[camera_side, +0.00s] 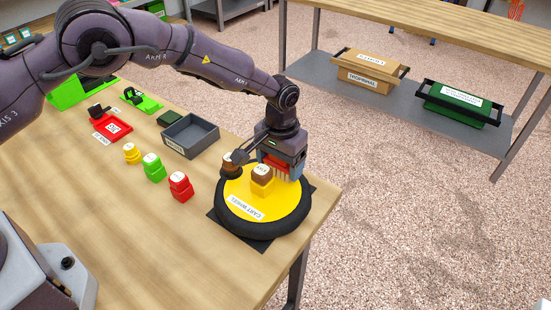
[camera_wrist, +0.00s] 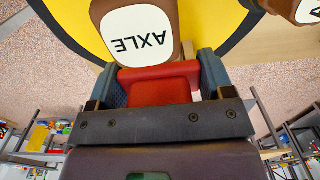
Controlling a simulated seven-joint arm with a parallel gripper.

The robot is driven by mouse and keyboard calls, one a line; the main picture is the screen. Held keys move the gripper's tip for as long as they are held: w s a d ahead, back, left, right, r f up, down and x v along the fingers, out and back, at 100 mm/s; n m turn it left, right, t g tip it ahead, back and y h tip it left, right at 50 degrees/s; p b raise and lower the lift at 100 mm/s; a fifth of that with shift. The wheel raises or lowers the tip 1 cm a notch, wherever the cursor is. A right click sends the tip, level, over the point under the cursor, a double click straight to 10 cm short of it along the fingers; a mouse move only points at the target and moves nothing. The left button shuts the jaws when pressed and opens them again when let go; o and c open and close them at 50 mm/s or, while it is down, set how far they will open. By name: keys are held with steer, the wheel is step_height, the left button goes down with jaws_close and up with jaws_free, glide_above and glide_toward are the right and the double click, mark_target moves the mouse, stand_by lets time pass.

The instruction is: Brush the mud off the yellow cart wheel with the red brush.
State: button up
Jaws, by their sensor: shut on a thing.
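The yellow cart wheel (camera_side: 240,203) lies flat near the table's front right corner, with a black tyre and a "CART WHEEL" label. A brown-topped yellow block (camera_side: 262,180) stands on its face; in the wrist view its brown top (camera_wrist: 180,20) is labelled "AXLE". My gripper (camera_side: 285,165) is over the wheel's far right part, shut on the red brush (camera_wrist: 160,85), whose bristles point down beside the axle block. Whether the bristles touch the wheel is unclear. I cannot make out mud on the visible yellow face; the area behind the block is hidden.
A second brown-topped piece (camera_side: 230,169) stands at the wheel's left edge. Red (camera_side: 181,187), green (camera_side: 154,167) and yellow (camera_side: 132,153) pieces stand to the left. A grey open tray (camera_side: 191,136) is behind. A dark mat (camera_side: 268,243) lies under the wheel, close to the table edge.

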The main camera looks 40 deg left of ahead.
mark_target(297, 182)
steer(key=d, duration=0.4)
steer(key=shift+d, duration=0.1)
steer(key=shift+d+r, duration=0.1)
step_height(297, 182, up, 8)
stand_by(0.4)
stand_by(0.5)
